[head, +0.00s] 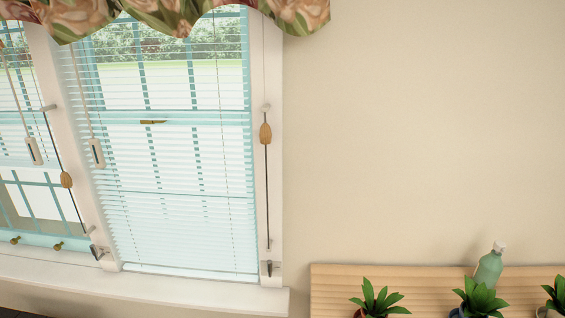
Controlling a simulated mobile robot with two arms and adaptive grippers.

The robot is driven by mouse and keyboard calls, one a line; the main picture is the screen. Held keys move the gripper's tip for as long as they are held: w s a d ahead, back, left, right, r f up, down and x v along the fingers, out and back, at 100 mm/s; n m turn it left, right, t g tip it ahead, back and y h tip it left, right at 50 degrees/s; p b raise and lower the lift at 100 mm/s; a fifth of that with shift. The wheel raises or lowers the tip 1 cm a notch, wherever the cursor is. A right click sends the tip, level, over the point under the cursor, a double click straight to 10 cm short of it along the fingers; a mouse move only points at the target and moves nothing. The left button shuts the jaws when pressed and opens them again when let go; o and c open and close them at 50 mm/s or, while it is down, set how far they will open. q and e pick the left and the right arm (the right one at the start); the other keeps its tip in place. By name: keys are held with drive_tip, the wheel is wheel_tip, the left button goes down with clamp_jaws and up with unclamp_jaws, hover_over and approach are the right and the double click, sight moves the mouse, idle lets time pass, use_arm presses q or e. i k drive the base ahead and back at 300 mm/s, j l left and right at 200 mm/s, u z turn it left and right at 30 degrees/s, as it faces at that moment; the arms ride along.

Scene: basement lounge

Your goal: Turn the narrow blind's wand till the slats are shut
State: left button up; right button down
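A white blind (180,160) hangs fully lowered over the right window. Its slats are tilted open and the greenery and window bars show through the gaps. A thin wand ending in a pale handle (97,153) hangs at this blind's left side. A second blind (13,100) is cut off by the left edge and ends higher up; a similar wand handle (33,150) hangs in front of it. I cannot tell which blind is the narrow one, since the left one is only partly in view. Neither gripper is in view.
A floral valance (170,14) covers the top. A wooden surface (335,282) at lower right has potted plants (378,298) and a green bottle (489,268) near it.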

sight(97, 149)
drive_tip(key=u, duration=1.25)
